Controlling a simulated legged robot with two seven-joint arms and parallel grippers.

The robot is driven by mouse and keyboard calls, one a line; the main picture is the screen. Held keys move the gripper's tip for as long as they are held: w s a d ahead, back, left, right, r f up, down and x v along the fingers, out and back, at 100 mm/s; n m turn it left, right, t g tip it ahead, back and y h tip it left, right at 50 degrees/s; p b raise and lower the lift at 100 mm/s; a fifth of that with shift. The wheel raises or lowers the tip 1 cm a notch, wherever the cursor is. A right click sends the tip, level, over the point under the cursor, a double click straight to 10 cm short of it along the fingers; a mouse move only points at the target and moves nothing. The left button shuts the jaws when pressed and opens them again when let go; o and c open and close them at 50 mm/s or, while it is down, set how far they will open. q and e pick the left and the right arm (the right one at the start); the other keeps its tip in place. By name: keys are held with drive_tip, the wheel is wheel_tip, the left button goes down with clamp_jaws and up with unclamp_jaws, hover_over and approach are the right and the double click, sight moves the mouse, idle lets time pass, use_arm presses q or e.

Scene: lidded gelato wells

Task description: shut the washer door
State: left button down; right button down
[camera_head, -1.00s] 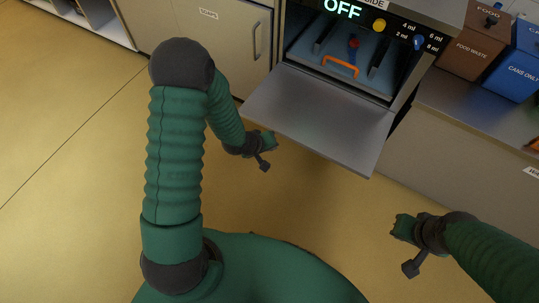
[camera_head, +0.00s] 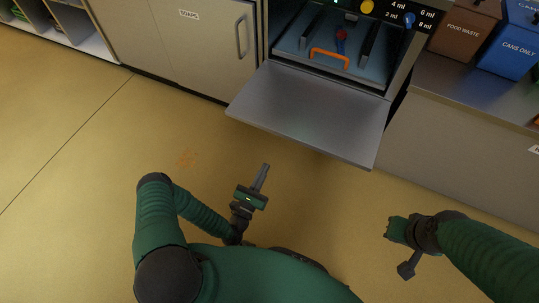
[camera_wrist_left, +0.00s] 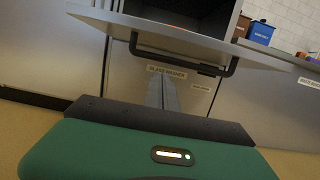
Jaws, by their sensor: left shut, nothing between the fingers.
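The washer door (camera_head: 305,112) is a flat grey panel hinged at its lower edge. It hangs open, roughly level, in front of the washer (camera_head: 335,50). In the left wrist view the door (camera_wrist_left: 190,38) appears from low in front, with a dark bar handle (camera_wrist_left: 180,62) on its outer face. My left gripper (camera_head: 265,167) is shut and empty, in front of the door's near edge and apart from it. Its fingers (camera_wrist_left: 163,92) point toward the washer front below the door. My right gripper (camera_head: 390,229) is off to the right, away from the door; its fingers are not clear.
Inside the washer is a blue-grey rack with an orange handle (camera_head: 330,58). A cabinet (camera_head: 180,40) with a handle stands to the left. A counter (camera_head: 450,95) at right bears a brown food waste bin (camera_head: 465,28) and a blue cans bin (camera_head: 512,42). The floor before the door is clear.

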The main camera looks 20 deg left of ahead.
use_arm(q)
drive_tip(key=w+r+b, duration=0.2)
drive_tip(key=w+r, duration=0.3)
drive_tip(key=w, duration=0.4)
drive_tip(key=shift+d+r+b, duration=0.2)
drive_tip(key=shift+r+b, duration=0.1)
drive_tip(key=shift+r, duration=0.1)
